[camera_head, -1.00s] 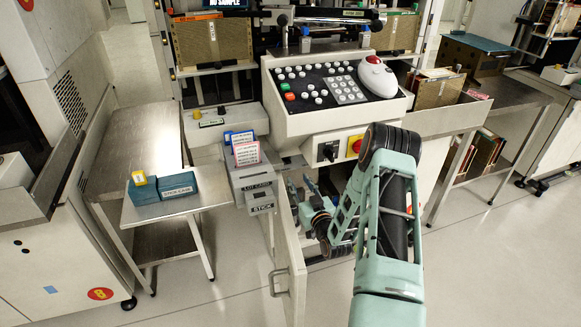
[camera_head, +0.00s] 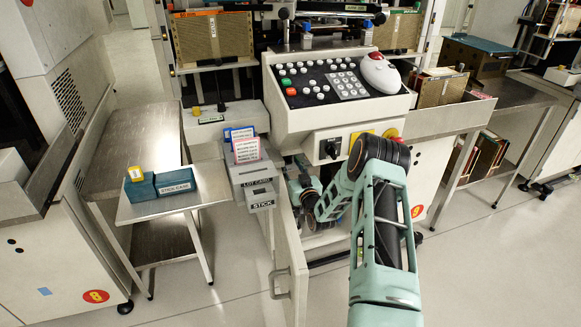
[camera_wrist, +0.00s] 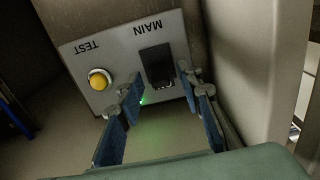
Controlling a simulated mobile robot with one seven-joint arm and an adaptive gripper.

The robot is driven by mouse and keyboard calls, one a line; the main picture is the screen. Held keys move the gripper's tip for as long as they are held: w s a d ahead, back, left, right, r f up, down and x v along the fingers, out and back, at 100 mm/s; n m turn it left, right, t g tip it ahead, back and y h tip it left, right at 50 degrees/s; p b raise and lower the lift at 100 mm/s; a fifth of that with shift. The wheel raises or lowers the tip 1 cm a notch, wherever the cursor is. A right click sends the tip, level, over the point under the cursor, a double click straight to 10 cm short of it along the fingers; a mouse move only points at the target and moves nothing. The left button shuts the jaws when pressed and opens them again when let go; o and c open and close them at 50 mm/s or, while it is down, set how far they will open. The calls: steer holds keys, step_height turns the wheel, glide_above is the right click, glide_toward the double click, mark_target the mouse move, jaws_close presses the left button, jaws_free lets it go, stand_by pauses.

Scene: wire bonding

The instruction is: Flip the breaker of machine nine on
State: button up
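In the wrist view, a grey breaker panel (camera_wrist: 118,60) appears upside down, with the labels MAIN and TEST. The black breaker switch (camera_wrist: 157,65) sits under MAIN, and a yellow round button (camera_wrist: 99,79) is by TEST. A small green glow (camera_wrist: 142,101) shows at the panel's edge. My gripper (camera_wrist: 163,88) is open, its two blue fingers apart on either side of the switch, close to the panel and with nothing between them. I cannot tell whether they touch it or the switch's position. In the head view, my arm reaches into the open cabinet, where the panel is hidden.
The cabinet door (camera_head: 288,255) stands open, left of my arm. Above are the console (camera_head: 335,85) and a black rotary switch (camera_head: 328,148). A grey card holder (camera_head: 252,180) hangs left of the opening. A pale wall (camera_wrist: 255,60) stands close on the gripper's right in the wrist view.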

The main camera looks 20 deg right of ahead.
jaws_close()
steer(key=shift+w+r+g+p, duration=0.1)
steer(key=shift+r+g+p, duration=0.3)
steer(key=shift+p, duration=0.3)
steer(key=shift+g+p, duration=0.3)
steer(key=shift+p, duration=0.05)
steer(key=shift+f, duration=0.1)
jaws_free()
